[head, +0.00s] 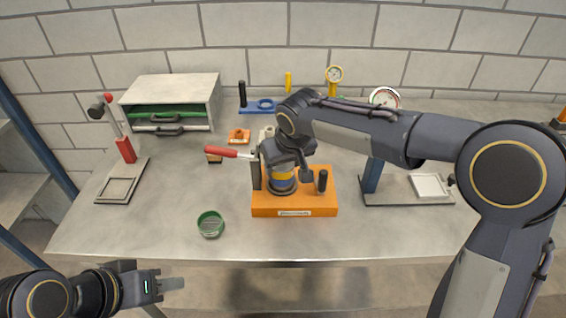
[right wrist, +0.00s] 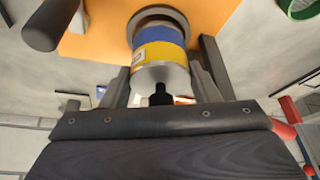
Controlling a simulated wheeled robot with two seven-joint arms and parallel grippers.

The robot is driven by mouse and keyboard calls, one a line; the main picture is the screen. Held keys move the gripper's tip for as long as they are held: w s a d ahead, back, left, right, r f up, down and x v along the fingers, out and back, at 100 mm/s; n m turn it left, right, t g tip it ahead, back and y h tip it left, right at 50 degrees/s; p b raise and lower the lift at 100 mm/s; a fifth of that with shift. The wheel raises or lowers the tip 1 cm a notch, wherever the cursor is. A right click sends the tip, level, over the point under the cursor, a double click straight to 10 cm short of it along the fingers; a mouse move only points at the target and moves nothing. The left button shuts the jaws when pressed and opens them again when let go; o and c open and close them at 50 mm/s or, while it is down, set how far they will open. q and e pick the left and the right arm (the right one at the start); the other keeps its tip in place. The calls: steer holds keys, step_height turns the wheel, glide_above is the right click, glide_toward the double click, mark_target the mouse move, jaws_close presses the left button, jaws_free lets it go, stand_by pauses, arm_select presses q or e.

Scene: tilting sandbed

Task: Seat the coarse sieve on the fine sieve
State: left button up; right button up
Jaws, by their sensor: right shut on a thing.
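A yellow-banded metal sieve (right wrist: 162,53) sits in line with a blue-banded one (right wrist: 157,34), above the orange base (head: 325,207). The two bands appear to touch; I cannot tell whether the rims are fully nested. The stack also shows under my right arm in the head view, with yellow (head: 283,176) over blue (head: 283,187). Which is coarse or fine is not readable. My right gripper (right wrist: 160,85) points down, its fingers on both sides of the yellow-banded sieve, shut on it. My left gripper (head: 165,285) is empty, off the table's front edge; its opening is unclear.
Dark posts stand beside the stack, and a red-handled lever (head: 229,153) reaches left. A green round dish (head: 210,224) lies front left. A grey cabinet (head: 173,92), a lever press (head: 122,185) and a dial stand (head: 384,98) stand around. The front of the table is mostly clear.

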steer(key=o, duration=1.3)
steer(key=shift+s, duration=0.1)
steer(key=v, duration=0.7)
steer(key=shift+d+r, duration=0.15)
steer(key=shift+r, duration=0.2)
